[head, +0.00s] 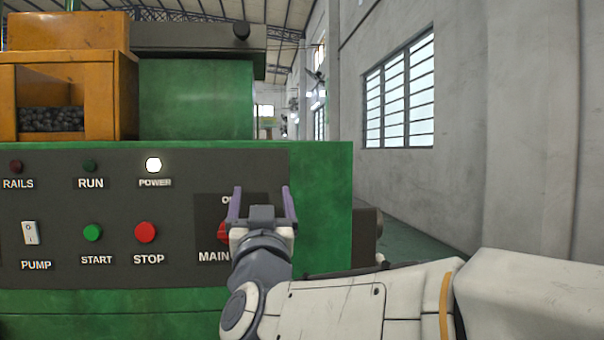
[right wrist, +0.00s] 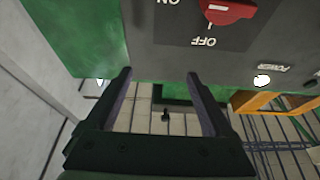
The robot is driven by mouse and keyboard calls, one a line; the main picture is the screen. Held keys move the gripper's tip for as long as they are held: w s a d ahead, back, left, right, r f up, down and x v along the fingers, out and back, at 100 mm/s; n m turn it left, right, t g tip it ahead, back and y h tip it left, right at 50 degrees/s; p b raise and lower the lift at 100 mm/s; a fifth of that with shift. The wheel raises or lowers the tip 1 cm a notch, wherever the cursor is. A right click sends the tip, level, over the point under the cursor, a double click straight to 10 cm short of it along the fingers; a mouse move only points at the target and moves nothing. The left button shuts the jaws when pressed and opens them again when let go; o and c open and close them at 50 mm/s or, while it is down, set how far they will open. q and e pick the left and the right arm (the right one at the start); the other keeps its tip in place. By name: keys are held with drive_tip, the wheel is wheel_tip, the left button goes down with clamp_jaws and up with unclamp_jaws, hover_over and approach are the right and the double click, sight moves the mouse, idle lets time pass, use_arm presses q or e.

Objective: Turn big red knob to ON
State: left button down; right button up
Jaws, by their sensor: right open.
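The big red knob (head: 223,232) is on the dark panel above the cut-off label MAIN, mostly hidden behind my right gripper (head: 262,190) in the head view. In the right wrist view the knob (right wrist: 230,12) is cut by the top edge, with the ON and OFF labels upside down beside it. A white mark shows on the knob; its exact setting is hard to tell. My right gripper (right wrist: 160,74) is open, with nothing between its fingers. It is apart from the knob in the wrist view. My left gripper is out of view.
The panel also has a green START button (head: 92,232), a red STOP button (head: 145,232), a white PUMP switch (head: 30,232) and a lit POWER lamp (head: 153,165). An orange bin (head: 100,90) stands above. A grey wall (head: 500,130) is to the right, with open floor between.

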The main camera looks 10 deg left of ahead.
drive_tip(key=d+r, duration=0.2)
drive_tip(key=d, duration=0.1)
drive_tip(key=s+d+p, duration=0.1)
drive_tip(key=shift+s+d+r, duration=0.1)
drive_tip(key=shift+d+r, duration=0.2)
drive_tip(key=shift+r, duration=0.1)
